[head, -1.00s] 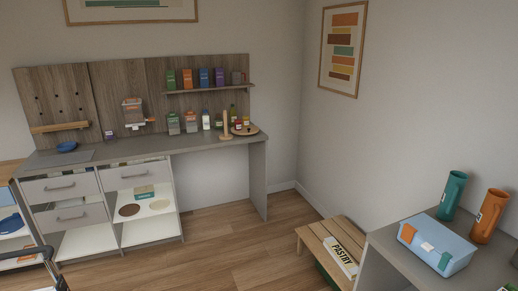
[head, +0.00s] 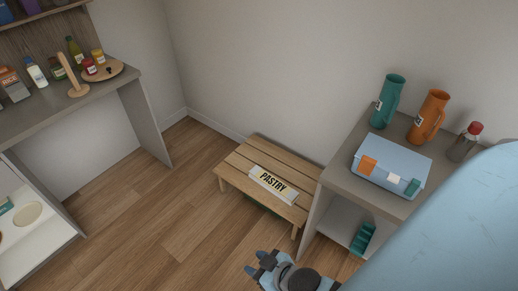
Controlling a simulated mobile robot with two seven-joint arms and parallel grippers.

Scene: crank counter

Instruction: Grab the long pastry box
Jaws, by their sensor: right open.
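The long pastry box (head: 273,184) is white with a yellowish label strip reading PASTRY. It lies on a low slatted wooden bench (head: 238,166) between the counter and the grey shelf unit, in the middle of the head view. My right gripper (head: 254,265) is at the bottom middle, nearer to me than the bench and apart from the box. It is open, with nothing seen between its fingers. My left gripper is not in view.
The grey shelf unit (head: 327,190) at right holds a light blue case (head: 391,166), a teal jug (head: 388,101), an orange jug (head: 428,117) and a red-capped bottle (head: 464,143). The counter (head: 80,113) stands at left. My pale blue arm covers the lower right.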

